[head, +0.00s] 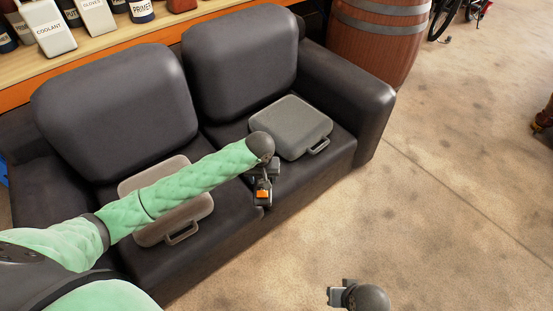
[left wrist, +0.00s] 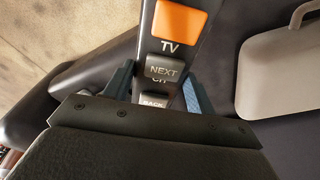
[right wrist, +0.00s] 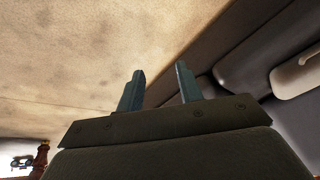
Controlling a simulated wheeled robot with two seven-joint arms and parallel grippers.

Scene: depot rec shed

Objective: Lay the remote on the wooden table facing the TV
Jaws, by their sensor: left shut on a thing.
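The remote (head: 263,191) is a dark handset with an orange button, held by my left gripper (head: 262,178) above the front edge of the sofa seat. In the left wrist view the remote (left wrist: 172,47) stands between the two fingers, with the TV label and NEXT and BACK keys showing. Its lower end is hidden by the gripper body. My right gripper (head: 335,296) is low over the bare floor. In the right wrist view its fingers (right wrist: 158,88) are apart with nothing between them. I see no TV, and no table I can name as the wooden table.
A dark sofa (head: 375,100) carries a grey case (head: 290,125) and a beige case (head: 195,212). Behind it a wood-topped shelf (head: 130,42) with an orange edge holds several bottles. A wooden barrel (head: 375,45) stands beyond the sofa.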

